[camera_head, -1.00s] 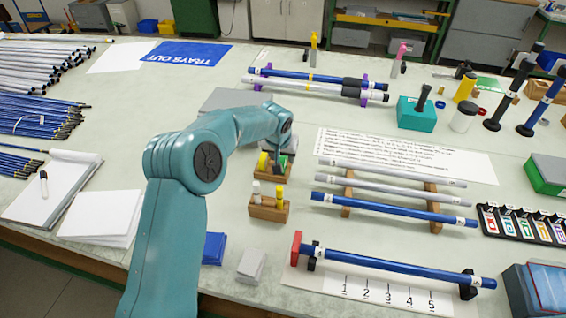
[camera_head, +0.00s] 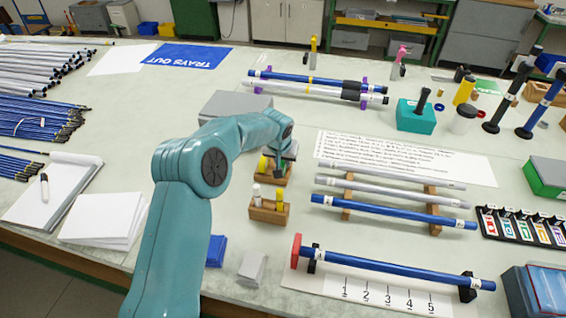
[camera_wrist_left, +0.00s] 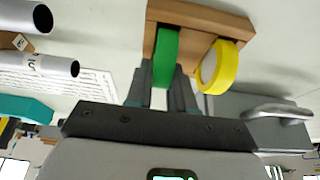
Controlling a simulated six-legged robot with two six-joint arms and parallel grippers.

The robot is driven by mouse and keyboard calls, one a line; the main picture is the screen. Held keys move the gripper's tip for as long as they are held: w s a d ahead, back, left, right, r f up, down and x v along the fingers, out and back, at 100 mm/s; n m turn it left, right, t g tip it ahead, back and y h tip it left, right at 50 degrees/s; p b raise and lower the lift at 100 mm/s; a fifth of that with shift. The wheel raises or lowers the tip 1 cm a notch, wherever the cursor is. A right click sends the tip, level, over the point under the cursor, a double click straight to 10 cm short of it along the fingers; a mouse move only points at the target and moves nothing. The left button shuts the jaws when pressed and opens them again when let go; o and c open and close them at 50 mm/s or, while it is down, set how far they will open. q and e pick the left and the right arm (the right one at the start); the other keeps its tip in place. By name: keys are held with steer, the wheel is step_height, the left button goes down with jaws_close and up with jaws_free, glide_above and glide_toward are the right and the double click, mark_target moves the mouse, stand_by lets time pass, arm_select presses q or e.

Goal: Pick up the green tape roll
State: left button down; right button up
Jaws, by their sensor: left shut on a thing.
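The green tape roll (camera_wrist_left: 166,46) shows in the left wrist view, upright against the wooden holder (camera_wrist_left: 195,16). My left gripper (camera_wrist_left: 163,80) is shut on it, with one finger on each side of the roll. I cannot tell whether the green roll is clear of the holder. My right gripper is out of view.
A second wooden block (camera_head: 269,213) with a white and a yellow bottle stands just in front. Rods lie on a wooden rack (camera_head: 432,194) to the right. A grey box (camera_head: 232,103) sits behind my arm.

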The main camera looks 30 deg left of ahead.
arm_select(q)
step_height(320, 180, up, 20)
steer(key=p, duration=0.1)
steer(key=shift+p, duration=0.3)
steer(key=shift+f, duration=0.15)
stand_by(0.4)
